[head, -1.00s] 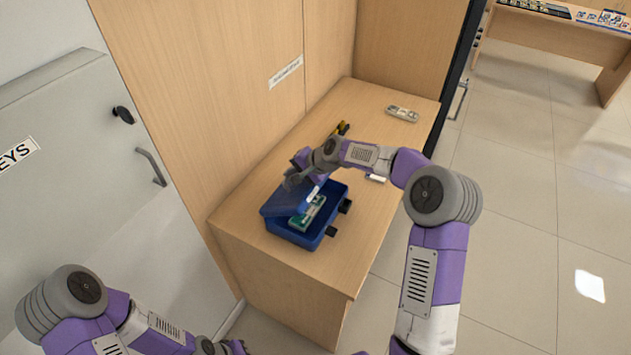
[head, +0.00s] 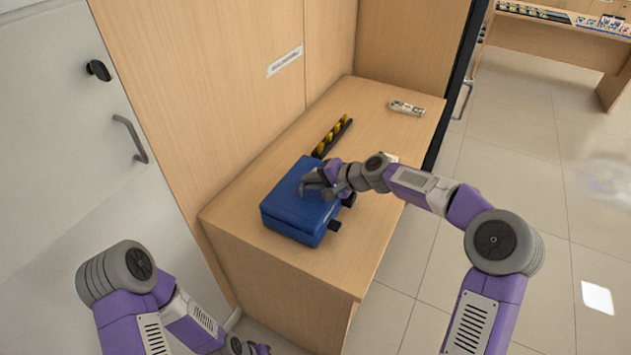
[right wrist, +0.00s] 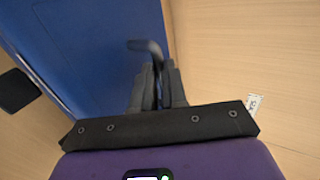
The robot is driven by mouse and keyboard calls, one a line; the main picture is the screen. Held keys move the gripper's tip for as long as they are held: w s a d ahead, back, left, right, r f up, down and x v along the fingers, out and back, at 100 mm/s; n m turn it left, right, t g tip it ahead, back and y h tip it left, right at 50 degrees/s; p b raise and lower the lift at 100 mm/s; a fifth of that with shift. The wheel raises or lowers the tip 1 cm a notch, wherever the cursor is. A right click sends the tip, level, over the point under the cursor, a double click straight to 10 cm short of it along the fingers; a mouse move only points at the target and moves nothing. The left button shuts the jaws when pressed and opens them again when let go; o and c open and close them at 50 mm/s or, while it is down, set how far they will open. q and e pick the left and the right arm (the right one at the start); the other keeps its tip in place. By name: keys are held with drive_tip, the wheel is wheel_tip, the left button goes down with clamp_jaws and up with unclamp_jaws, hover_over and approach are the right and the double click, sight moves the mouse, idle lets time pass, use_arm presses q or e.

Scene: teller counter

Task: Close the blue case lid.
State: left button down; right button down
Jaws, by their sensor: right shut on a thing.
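The blue case (head: 294,225) stands on the wooden counter, and its lid (head: 296,190) lies down over it, so the inside is hidden. I cannot tell whether the lid is fully flush. Dark latches (head: 334,225) stick out from its right side.
A black-and-yellow striped item (head: 332,135) lies behind the case on the counter (head: 350,245). A light grey device (head: 406,108) lies at the far end. A wooden wall panel (head: 220,100) bounds the counter's left side. The counter's front part is clear.

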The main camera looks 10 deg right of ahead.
drive_tip(key=shift+s+d+f, duration=0.1)
drive_tip(key=shift+s+f, duration=0.05)
drive_tip(key=shift+f, duration=0.3)
drive_tip(key=shift+s+d+f, duration=0.1)
drive_tip(key=shift+s+f, duration=0.05)
drive_tip(key=shift+f, duration=0.35)
drive_tip(key=c, duration=1.2)
unclamp_jaws()
drive_tip(key=shift+d, duration=0.1)
drive_tip(key=shift+o, duration=0.2)
drive_tip(key=p+v, duration=0.1)
drive_tip(key=v, duration=0.6)
drive_tip(key=shift+r, duration=0.6)
drive_tip(key=shift+d+r, duration=0.1)
